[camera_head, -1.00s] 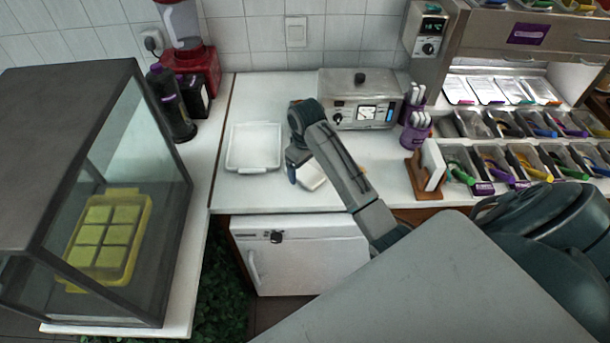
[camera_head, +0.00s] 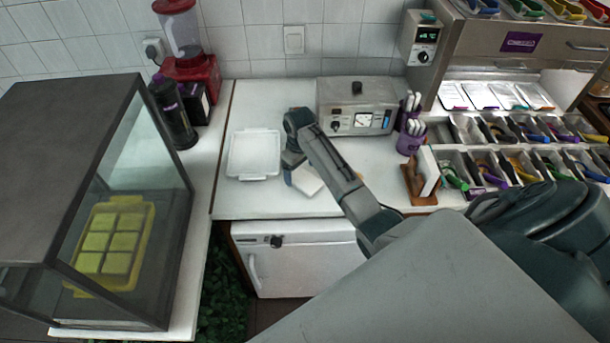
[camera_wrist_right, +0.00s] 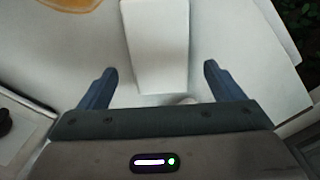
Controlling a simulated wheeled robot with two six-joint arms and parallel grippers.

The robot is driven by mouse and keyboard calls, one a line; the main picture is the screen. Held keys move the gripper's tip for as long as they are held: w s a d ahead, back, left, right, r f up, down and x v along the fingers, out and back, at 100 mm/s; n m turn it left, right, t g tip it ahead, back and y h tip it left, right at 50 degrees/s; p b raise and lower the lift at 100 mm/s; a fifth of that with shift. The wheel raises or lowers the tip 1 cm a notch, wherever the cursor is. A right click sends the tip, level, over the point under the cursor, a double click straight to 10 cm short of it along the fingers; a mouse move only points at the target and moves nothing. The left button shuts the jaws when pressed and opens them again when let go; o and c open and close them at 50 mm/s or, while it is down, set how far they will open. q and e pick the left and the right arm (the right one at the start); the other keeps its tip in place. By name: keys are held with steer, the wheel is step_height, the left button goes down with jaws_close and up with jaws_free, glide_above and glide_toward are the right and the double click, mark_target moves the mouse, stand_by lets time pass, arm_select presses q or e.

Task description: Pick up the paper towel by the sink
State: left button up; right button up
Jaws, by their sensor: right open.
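No sink shows. A white block-shaped item (camera_head: 308,179), possibly the paper towel, lies on the white counter beside my right gripper (camera_head: 290,174). The right wrist view also shows this white item (camera_wrist_right: 157,45), running down from the top edge into the gap between the two fingers. My right gripper (camera_wrist_right: 160,70) is open, with counter showing between each finger and the item. I cannot tell how high the fingers are above the counter. Another white stack (camera_head: 427,168) stands upright in a brown holder further right. My left gripper is not in view.
A white tray (camera_head: 233,155) lies left of the gripper. A metal appliance (camera_head: 337,95) and a purple cutlery cup (camera_head: 409,143) stand behind. Topping bins with tongs are at right. A glass case (camera_head: 150,120) stands at left.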

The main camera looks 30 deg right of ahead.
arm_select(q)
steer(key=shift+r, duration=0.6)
arm_select(e)
steer(key=shift+f, duration=1.3)
steer(key=c, duration=1.1)
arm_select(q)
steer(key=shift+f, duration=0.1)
arm_select(e)
steer(key=shift+r, duration=0.15)
